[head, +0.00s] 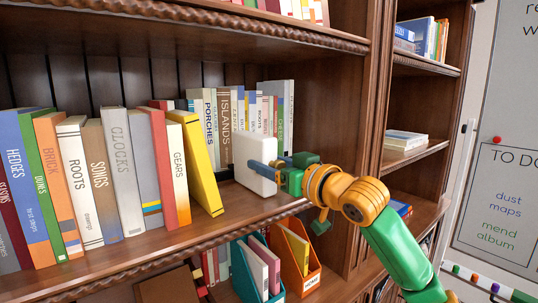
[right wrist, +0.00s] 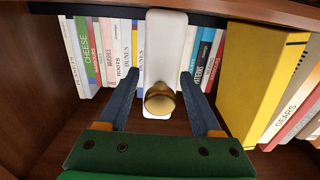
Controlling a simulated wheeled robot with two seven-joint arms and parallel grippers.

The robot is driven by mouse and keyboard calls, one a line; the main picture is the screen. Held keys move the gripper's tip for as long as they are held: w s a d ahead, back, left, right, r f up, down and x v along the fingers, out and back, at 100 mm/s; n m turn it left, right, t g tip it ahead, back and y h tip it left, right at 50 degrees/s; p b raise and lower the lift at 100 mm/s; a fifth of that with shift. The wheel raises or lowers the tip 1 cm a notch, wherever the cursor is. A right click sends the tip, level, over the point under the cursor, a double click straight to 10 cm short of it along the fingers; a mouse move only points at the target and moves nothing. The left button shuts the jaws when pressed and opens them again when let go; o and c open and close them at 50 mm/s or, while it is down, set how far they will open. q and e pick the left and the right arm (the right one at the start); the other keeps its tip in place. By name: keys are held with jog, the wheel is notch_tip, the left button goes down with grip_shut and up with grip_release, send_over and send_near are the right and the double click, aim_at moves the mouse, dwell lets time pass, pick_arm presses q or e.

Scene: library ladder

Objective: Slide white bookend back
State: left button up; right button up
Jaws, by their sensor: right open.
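The white bookend (head: 254,150) stands upright on the middle shelf, right of the leaning yellow book (head: 199,165). In the right wrist view, the bookend (right wrist: 166,48) shows face on, with a round brass knob (right wrist: 160,100) toward the camera. My right gripper (head: 258,170) is at the bookend's near face. In the wrist view its two blue fingers (right wrist: 160,88) are apart on either side of the knob, with gaps visible. The fingers partly cover the bookend in the head view, and the knob is hidden there. My left gripper is out of view.
A row of books (head: 112,165) fills the shelf left of the bookend. More books (head: 235,112) stand behind it at the shelf's back. A wooden upright (head: 352,130) closes the shelf on the right.

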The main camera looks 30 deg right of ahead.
jog(key=shift+w+a+f, duration=0.1)
jog(key=shift+w+f, duration=0.05)
jog(key=shift+w, duration=0.2)
jog(key=shift+s, duration=0.15)
grip_shut()
dwell(0.9)
